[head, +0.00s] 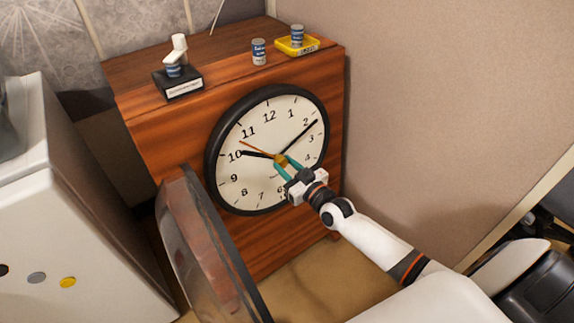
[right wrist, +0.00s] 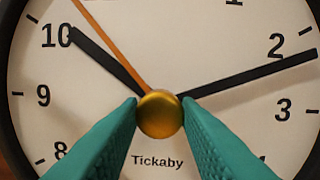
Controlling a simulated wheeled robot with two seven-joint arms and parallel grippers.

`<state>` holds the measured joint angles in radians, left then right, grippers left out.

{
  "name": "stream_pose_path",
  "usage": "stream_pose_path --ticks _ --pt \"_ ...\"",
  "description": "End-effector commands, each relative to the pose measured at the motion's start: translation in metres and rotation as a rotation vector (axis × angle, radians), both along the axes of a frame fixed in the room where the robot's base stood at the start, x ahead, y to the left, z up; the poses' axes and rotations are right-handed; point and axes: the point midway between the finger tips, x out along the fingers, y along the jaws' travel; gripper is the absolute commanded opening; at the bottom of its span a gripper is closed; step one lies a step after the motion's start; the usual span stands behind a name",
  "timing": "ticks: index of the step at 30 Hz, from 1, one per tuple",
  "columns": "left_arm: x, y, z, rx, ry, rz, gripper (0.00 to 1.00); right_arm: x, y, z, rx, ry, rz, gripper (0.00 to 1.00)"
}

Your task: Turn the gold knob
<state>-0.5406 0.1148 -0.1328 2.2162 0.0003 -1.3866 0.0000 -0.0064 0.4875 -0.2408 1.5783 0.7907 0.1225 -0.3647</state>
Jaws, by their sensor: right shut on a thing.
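The gold knob (head: 280,159) sits at the centre of a large round clock face (head: 255,185) with a black rim, on the front of a wooden cabinet. My right gripper (head: 281,162) reaches in from the lower right. The gripper is shut on the knob. The black hands point near 10 and just past 2, and a thin orange hand points up and left. My left gripper is not in view.
The clock's glass cover (head: 205,245) stands swung open at the left of the face. On the cabinet top (head: 215,50) are a black stand (head: 178,84), a can (head: 259,52) and a yellow tray (head: 290,49) holding another can. A white cabinet (head: 70,200) stands at left, a wall at right.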

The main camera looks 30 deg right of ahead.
Motion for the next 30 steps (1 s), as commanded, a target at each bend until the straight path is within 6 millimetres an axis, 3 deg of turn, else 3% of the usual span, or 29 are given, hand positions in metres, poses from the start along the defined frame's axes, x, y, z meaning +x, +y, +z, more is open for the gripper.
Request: stream_pose_path --ticks 14,30 --pt "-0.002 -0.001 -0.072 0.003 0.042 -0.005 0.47 -0.001 0.001 0.002 0.41 0.059 -0.059 0.07" --pt "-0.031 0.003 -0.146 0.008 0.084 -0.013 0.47 -0.001 0.003 0.001 0.914 0.129 -0.131 0.07"
